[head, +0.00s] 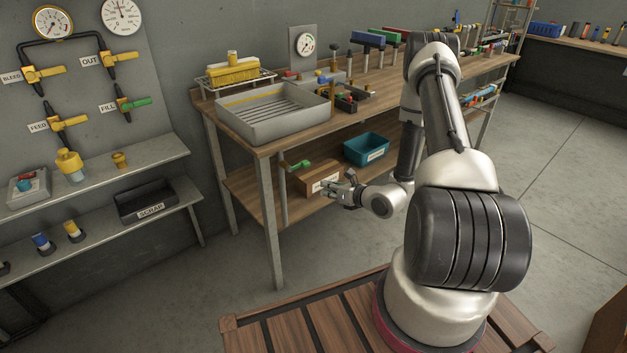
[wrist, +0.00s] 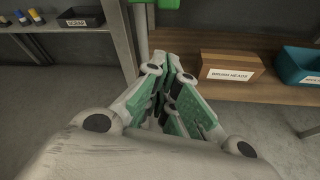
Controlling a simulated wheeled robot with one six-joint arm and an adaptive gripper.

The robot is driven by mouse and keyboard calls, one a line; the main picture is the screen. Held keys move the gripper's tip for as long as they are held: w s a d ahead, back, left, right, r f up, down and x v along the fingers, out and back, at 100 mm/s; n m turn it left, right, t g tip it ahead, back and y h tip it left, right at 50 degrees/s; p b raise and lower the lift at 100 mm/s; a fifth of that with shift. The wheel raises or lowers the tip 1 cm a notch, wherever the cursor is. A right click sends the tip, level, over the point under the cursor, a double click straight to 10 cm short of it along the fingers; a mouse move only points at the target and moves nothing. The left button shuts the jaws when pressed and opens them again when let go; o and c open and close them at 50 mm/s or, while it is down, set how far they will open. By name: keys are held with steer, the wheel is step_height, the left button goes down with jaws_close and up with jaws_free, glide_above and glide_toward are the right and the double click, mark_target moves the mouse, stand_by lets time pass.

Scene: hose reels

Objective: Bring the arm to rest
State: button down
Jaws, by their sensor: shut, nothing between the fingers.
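My arm (head: 440,105) rises from my base and folds over at the top, then comes down on its left side in the head view. My gripper (head: 345,190) is at its lower end, in front of the lower shelf of the workbench, next to the cardboard box (head: 318,178). In the wrist view my gripper (wrist: 176,62) is shut, its green-padded fingers together with nothing between them. The box also shows in the wrist view (wrist: 232,74), to the right of the fingers and apart from them in that picture.
A teal bin (head: 366,149) stands on the lower shelf. The workbench (head: 262,148) carries a grey tray (head: 262,124) and tools. A black scrap bin (head: 146,200) sits on the wall shelf at left. A valve panel (head: 85,70) hangs above it. Floor (head: 560,150) at right is clear.

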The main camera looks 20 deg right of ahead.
steer(key=shift+s+d, duration=0.1)
steer(key=shift+s, duration=0.1)
steer(key=s+a+n+g+y, duration=0.3)
steer(key=s+a, duration=0.2)
steer(key=s, duration=0.1)
steer(key=s+a+r+n+g+y, duration=0.3)
steer(key=s+r+n+g, duration=0.6)
steer(key=s+r+n, duration=0.45)
steer(key=s+d+r+n+g+h, duration=0.3)
steer(key=s+d+r+n+h, duration=0.5)
steer(key=s+d+r+n, duration=0.4)
step_height(320, 180, up, 14)
steer(key=a+n+t+h, duration=0.2)
steer(key=n+t+h, duration=0.1)
steer(key=n+t, duration=0.3)
steer(key=shift+s+a+t+h, duration=0.2)
steer(key=shift+s+t+h, duration=0.1)
steer(key=shift+s, duration=0.1)
